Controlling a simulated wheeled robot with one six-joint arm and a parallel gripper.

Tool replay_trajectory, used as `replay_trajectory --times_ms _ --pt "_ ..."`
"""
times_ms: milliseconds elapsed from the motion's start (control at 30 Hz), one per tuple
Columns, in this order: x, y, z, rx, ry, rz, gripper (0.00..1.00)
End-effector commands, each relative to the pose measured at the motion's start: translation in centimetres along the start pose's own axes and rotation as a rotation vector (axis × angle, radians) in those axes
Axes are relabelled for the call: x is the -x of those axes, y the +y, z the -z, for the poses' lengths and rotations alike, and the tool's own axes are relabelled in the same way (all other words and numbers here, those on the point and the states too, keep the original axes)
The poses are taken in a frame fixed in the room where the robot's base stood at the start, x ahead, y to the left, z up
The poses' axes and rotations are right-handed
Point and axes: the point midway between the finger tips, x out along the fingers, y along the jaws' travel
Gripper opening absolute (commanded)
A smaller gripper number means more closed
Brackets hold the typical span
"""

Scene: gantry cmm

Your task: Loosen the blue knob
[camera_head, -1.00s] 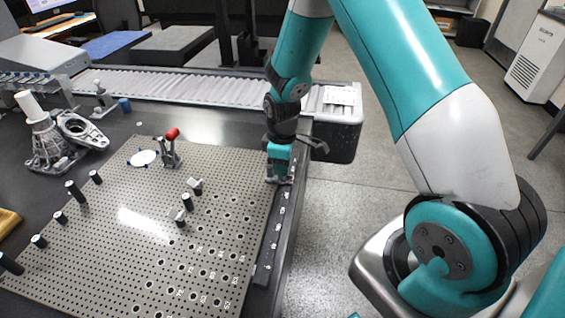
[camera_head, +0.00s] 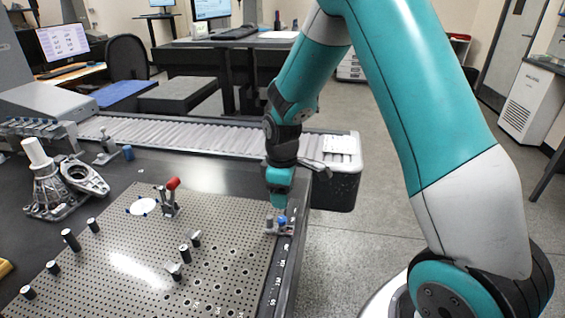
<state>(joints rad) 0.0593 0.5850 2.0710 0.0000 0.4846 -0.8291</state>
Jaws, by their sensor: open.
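A small blue knob (camera_head: 282,219) sits on a small grey fixture (camera_head: 271,229) at the right edge of the perforated plate. My gripper (camera_head: 279,203) is at the end of the teal arm, pointing down just above the knob. Its jaws are open and seem to hold nothing. The fingertips are small in the picture, and I cannot tell whether they touch the knob.
The perforated plate (camera_head: 125,255) carries several dark posts and a red-handled toggle clamp (camera_head: 170,197). A metal housing (camera_head: 48,185) stands at left, with a small blue cylinder (camera_head: 128,153) behind the plate. A bellows-covered rail (camera_head: 215,138) crosses the back.

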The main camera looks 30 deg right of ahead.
Motion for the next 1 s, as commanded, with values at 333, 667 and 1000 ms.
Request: replay_trajectory --times_ms 333,667,1000 --pt "7.9 0.1 0.0 0.0 0.003 -0.003 0.53" --pt "9.8 0.0 0.0 0.0 0.0 0.0 0.53" --pt "9.8 0.0 0.0 0.0 0.0 0.0 0.53"
